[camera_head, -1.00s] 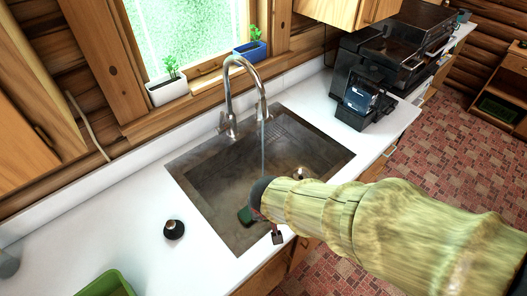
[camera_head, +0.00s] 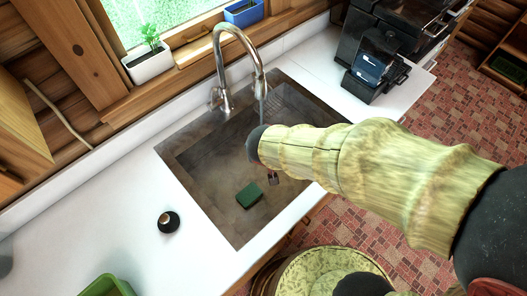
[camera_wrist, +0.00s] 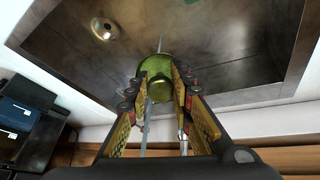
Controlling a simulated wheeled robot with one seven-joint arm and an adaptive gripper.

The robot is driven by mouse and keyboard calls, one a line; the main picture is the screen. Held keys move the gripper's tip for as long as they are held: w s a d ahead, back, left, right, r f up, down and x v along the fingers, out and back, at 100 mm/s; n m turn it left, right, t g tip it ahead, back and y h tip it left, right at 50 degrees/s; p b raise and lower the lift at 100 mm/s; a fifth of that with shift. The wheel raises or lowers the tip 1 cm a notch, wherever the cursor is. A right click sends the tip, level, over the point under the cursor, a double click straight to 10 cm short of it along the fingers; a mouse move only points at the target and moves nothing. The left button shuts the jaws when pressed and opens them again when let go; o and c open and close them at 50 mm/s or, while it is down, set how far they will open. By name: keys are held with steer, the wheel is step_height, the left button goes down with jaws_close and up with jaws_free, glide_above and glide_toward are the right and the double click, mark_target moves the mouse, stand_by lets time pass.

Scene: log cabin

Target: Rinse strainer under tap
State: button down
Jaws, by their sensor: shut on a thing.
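My gripper (camera_wrist: 161,92) is shut on a shiny yellow-green strainer (camera_wrist: 158,72), which sits between the fingertips in the wrist view. In the head view my arm reaches in from the right over the sink (camera_head: 205,190); the arm hides the strainer there, and one finger (camera_head: 272,178) pokes out below the wrist. The curved metal tap (camera_head: 219,65) stands at the sink's back edge and is running. Its thin stream (camera_head: 263,108) falls behind my wrist. In the wrist view the stream (camera_wrist: 147,125) lines up with the strainer; I cannot tell whether it touches.
A green sponge (camera_head: 249,195) lies in the sink, and the drain (camera_wrist: 103,28) shows in the wrist view. On the counter are a dark round object (camera_head: 169,221), a green container (camera_head: 107,286) and a black machine (camera_head: 376,65). The left counter has free room.

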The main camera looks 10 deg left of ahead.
steer(key=w+a+f+p, duration=0.1)
steer(key=w+f+p, duration=0.1)
steer(key=w, duration=0.9)
steer(key=shift+w+a+f, duration=0.15)
steer(key=shift+a, duration=0.2)
steer(key=shift+d, duration=0.15)
stand_by(0.6)
steer(key=shift+w+d, duration=0.1)
steer(key=shift+d, duration=0.35)
steer(key=shift+s+d+b, duration=0.2)
steer(key=shift+s+b, duration=0.55)
steer(key=shift+s, duration=0.55)
steer(key=shift+s+d+b, duration=0.2)
steer(key=shift+s+b, duration=0.5)
steer(key=shift+s, duration=0.6)
steer(key=shift+s+d+b, duration=0.2)
steer(key=shift+s+b, duration=0.55)
steer(key=shift+s, duration=0.55)
